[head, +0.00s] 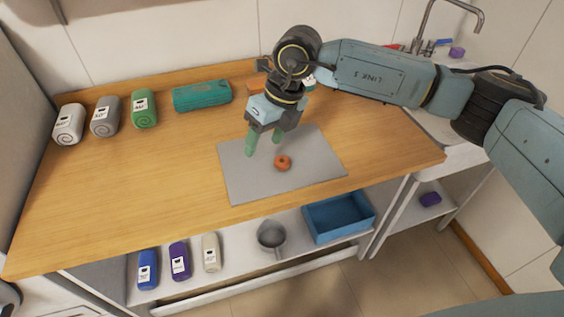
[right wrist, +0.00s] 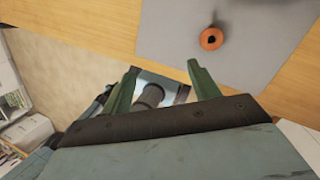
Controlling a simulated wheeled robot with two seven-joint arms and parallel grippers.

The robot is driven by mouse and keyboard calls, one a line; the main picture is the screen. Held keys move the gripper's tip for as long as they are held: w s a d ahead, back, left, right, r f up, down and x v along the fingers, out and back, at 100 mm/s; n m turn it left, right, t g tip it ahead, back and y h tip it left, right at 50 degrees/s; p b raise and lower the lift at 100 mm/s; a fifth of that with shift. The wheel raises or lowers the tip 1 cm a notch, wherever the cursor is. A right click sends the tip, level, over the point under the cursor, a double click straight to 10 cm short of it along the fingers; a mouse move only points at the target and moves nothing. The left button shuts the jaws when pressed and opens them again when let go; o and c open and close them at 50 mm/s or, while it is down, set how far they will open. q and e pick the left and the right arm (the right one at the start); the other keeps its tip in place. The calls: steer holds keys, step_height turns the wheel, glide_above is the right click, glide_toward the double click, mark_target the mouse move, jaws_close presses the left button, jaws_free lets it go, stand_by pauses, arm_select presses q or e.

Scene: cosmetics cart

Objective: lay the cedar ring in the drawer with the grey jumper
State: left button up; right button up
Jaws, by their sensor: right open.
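The cedar ring (head: 283,162), a small orange-brown ring, lies on a grey mat (head: 240,186) on the wooden worktop. In the right wrist view the ring (right wrist: 212,39) shows near the top, apart from the fingers. My right gripper (head: 263,147) is open and empty over the mat, just left of and behind the ring in the head view. Its two green fingers (right wrist: 162,72) stand apart in the right wrist view. My left gripper is out of view. I cannot make out a drawer holding a grey jumper in these frames.
White, grey (head: 105,117) and green labelled items and a teal case (head: 202,95) stand at the back left. Below are a blue bin (head: 312,231), a grey pan (head: 271,235) and several labelled items. The worktop's left front is clear; a sink tap (head: 424,30) is at right.

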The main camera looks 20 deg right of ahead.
steer(key=w+d+h, duration=0.2)
steer(key=d+h, duration=0.1)
steer(key=d, duration=0.3)
glide_toward(283, 157)
steer(key=shift+s+a+f+m, duration=0.25)
steer(key=shift+s+f+m, duration=0.15)
steer(key=shift+s+f, duration=0.75)
steer(key=shift+t, duration=0.3)
steer(key=shift+w+a+f, duration=0.1)
steer(key=shift+w+f, duration=0.2)
steer(key=shift+f, duration=0.75)
steer(key=shift+w+f, duration=0.3)
steer(key=shift+f, duration=0.75)
steer(key=shift+w+f, duration=0.3)
steer(key=shift+f, duration=0.75)
steer(key=c, duration=1.1)
